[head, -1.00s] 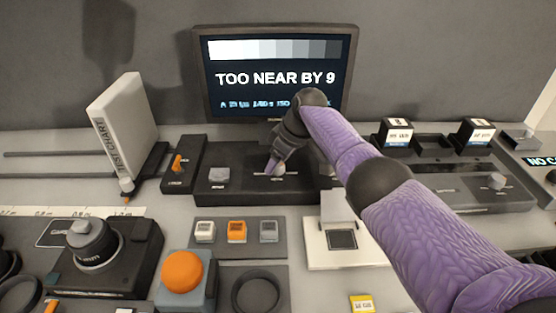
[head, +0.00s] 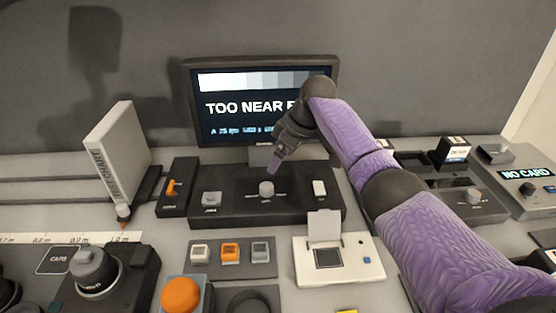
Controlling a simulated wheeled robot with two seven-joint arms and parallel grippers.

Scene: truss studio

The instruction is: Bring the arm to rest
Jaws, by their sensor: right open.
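My right arm, in a purple sleeve, comes in from the lower right of the head view. My right gripper (head: 275,160) hangs open, its tip just above and behind a grey knob (head: 267,188) on the dark control panel (head: 235,210) below the monitor. The gripper looks empty and a little apart from the knob. My left gripper is not in view.
The monitor (head: 240,125) stands behind my right forearm, which covers part of its text. A white test chart (head: 118,155) stands at left. A white reader with a raised lid (head: 325,228), an orange button (head: 181,294) and a camera (head: 95,270) crowd the front.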

